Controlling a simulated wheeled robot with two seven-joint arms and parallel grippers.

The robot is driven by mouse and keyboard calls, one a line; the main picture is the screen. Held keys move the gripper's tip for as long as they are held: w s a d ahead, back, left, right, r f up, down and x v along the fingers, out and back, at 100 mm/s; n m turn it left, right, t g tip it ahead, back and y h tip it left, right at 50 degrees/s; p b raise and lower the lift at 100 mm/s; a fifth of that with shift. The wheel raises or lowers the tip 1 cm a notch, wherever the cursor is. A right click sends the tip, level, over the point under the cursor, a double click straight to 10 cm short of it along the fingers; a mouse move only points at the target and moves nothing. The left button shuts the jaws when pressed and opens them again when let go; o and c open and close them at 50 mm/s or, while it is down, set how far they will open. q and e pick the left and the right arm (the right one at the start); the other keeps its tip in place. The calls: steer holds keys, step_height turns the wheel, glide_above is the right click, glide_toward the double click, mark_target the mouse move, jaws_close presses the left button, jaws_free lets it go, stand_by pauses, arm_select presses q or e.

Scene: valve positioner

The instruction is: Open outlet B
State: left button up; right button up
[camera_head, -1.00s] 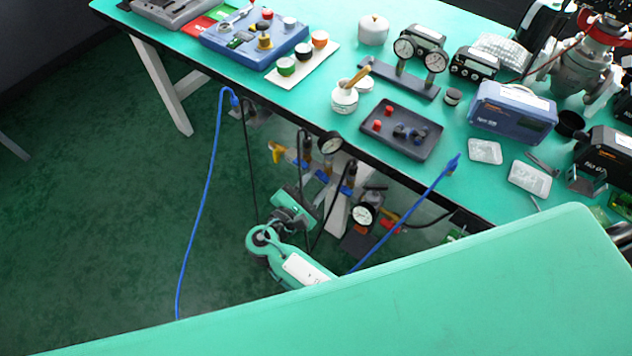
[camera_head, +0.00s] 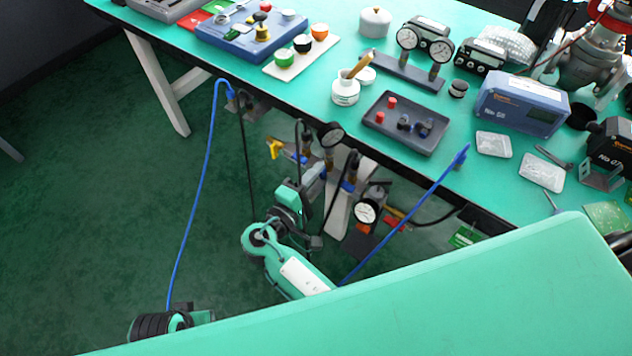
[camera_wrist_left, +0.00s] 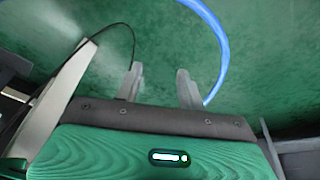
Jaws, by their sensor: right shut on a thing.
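Under the back bench hang pipes with round gauges (camera_head: 331,135) and small valves. A yellow handle (camera_head: 274,149) is at their left, and a red-orange handle (camera_head: 397,222) is at the lower right. No outlet letter is readable. My right gripper (camera_head: 314,180) reaches up to the middle of the pipes and is shut on what looks like a blue valve handle (camera_head: 323,174); the contact is small and partly hidden. In the left wrist view, my left gripper (camera_wrist_left: 159,88) has its two fingers apart, with nothing between them, above the green floor.
A blue hose (camera_head: 205,190) hangs at the left; another blue hose (camera_head: 405,220) slants up at the right. A hose passes beside my left fingers (camera_wrist_left: 222,50). The bench top (camera_head: 345,50) carries a dark tray (camera_head: 400,145) and gauges. A green surface (camera_head: 400,300) fills the front.

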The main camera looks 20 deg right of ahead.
arm_select(q)
steer(key=shift+w+b+v, duration=0.1)
steer(key=shift+b+v, duration=0.25)
steer(key=shift+v, duration=0.65)
steer(key=shift+w+b+v, duration=0.15)
steer(key=shift+b+v, duration=0.2)
steer(key=shift+v, duration=0.65)
arm_select(e)
steer(key=shift+m, duration=1.2)
arm_select(q)
steer(key=shift+r, duration=0.1)
arm_select(e)
steer(key=o, duration=1)
